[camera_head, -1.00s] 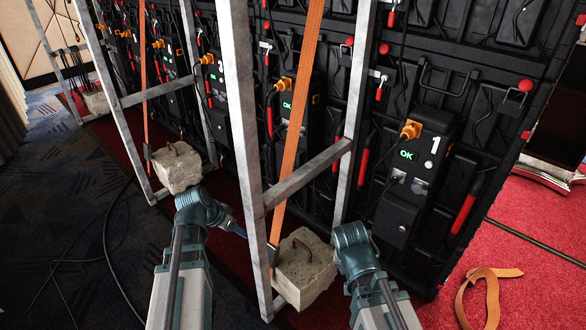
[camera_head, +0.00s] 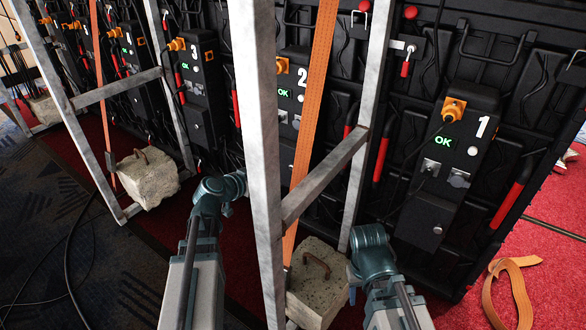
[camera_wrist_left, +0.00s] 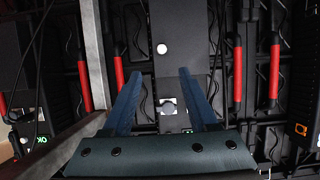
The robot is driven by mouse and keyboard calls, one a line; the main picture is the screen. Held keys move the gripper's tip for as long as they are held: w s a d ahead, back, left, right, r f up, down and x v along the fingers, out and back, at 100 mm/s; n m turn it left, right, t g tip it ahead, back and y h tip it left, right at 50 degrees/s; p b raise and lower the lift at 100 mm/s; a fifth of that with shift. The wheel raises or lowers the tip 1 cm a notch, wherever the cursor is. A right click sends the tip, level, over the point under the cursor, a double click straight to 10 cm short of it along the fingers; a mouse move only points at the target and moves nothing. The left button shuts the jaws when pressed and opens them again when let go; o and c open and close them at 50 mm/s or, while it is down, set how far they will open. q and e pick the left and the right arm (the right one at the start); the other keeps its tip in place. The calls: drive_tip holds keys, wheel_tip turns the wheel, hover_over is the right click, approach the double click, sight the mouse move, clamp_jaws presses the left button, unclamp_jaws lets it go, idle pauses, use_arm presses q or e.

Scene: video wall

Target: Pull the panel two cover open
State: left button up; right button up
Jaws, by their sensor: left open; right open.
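The panel two unit (camera_head: 302,72) is a black box with a white 2 and a green OK light. In the head view, its lower part is largely behind the metal frame and orange strap. In the left wrist view, its dark cover (camera_wrist_left: 182,28) with a pale round knob looks shut. My left gripper (camera_wrist_left: 158,74) is open, its blue fingers spread in front of the unit, with a grey connector (camera_wrist_left: 168,106) between them. The fingers look empty. My right gripper (camera_head: 370,256) is low, by the frame's right upright; its fingertips are mostly hidden.
The metal frame upright (camera_head: 254,150) and slanted rail (camera_head: 325,180) stand before the panels. A concrete block (camera_head: 318,290) sits at their foot, another block (camera_head: 147,180) farther left. The panel one unit (camera_head: 465,135) is to the right. A loose orange strap (camera_head: 518,295) lies on red carpet.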

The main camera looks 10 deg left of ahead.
sight(291, 167)
use_arm(q)
drive_tip(key=b+x, duration=0.5)
drive_tip(key=x, duration=0.9)
drive_tip(key=shift+w+r, duration=0.15)
drive_tip(key=shift+w, duration=0.15)
clamp_jaws()
idle(1.1)
